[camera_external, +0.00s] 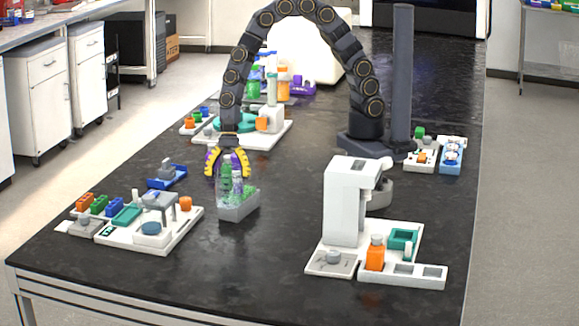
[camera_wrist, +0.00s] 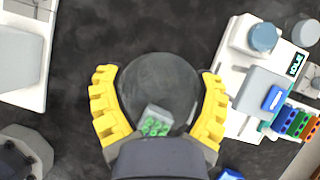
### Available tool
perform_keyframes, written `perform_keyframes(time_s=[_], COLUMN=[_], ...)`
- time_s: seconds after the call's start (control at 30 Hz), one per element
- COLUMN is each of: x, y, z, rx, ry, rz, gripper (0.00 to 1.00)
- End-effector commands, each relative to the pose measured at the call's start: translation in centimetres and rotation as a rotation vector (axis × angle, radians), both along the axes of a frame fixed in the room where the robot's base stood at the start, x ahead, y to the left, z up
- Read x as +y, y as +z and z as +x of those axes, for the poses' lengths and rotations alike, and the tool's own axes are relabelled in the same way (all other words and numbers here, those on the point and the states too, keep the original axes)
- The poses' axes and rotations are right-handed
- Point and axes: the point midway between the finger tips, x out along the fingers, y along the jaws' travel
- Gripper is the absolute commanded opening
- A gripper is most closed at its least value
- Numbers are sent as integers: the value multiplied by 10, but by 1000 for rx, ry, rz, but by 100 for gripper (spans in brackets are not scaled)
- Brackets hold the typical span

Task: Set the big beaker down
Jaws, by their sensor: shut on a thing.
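The big beaker (camera_wrist: 158,80) shows in the wrist view as a clear, dark-looking round vessel between my yellow fingers. My gripper (camera_external: 228,166) is shut around it, one finger on each side, and points down over the black bench. In the outside view the beaker (camera_external: 224,184) is a faint clear shape under the fingers, overlapping a small grey rack (camera_external: 239,208) with green items. A grey piece with green items (camera_wrist: 156,121) also shows within the beaker's outline in the wrist view. I cannot tell whether the beaker's base touches the bench.
A white station with coloured blocks (camera_external: 180,235) stands to the left, with a blue tray (camera_external: 167,178) behind it. A tall white device (camera_external: 344,205) stands on the right. Bare bench (camera_external: 275,262) lies between them. Another white station (camera_external: 280,138) is behind my gripper.

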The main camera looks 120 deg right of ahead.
Motion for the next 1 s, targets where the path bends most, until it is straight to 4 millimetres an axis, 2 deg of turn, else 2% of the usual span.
perform_keyframes(time_s=[0.1, 0.33, 0.57, 0.8, 1.0], x=[2, 4, 5, 5, 5], y=[-23, -47, -58, -88, -87], z=[15, 37, 45, 44, 45], rx=[6, 2, 3, 6, 3], ry=[0, 0, 1, 0, 1], rz=[1, 1, 1, 4, 2], gripper=[41, 41, 41, 41, 41])
